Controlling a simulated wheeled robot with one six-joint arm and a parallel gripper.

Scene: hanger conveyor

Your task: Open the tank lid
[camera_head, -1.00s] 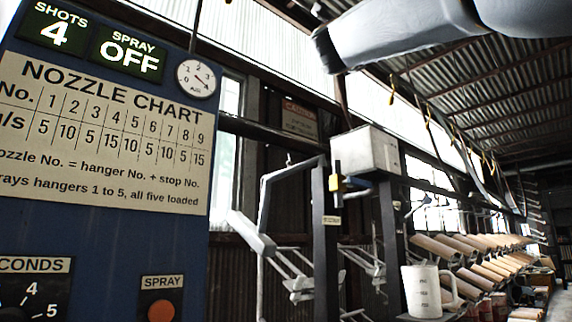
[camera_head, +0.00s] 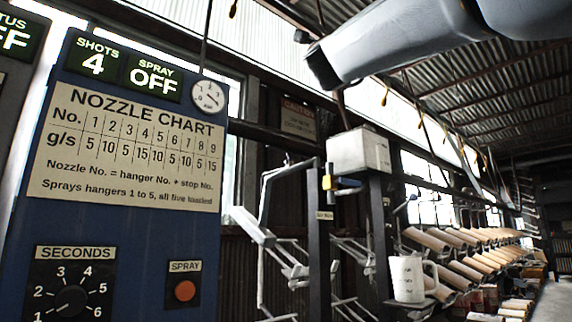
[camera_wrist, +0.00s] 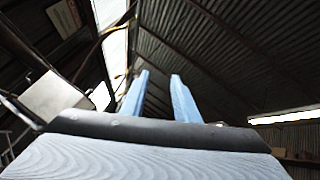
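The tank looks like a pale grey box (camera_head: 358,152) on a dark post, right of the blue panel in the head view. Its top appears closed; I cannot make out a separate lid edge or handle. In the wrist view, a pale box that looks like the tank (camera_wrist: 50,97) is at the left, off to the side of my fingers. My gripper (camera_wrist: 158,76) has two blue fingers standing apart with nothing between them. The fingertips do not show in the head view.
A blue panel (camera_head: 130,235) with a nozzle chart, seconds dial (camera_head: 72,298) and orange spray button (camera_head: 185,290) stands at the left. A white jug (camera_head: 407,279) is below the tank. Metal hangers (camera_head: 275,235) and rows of tan rolls (camera_head: 470,250) line the conveyor.

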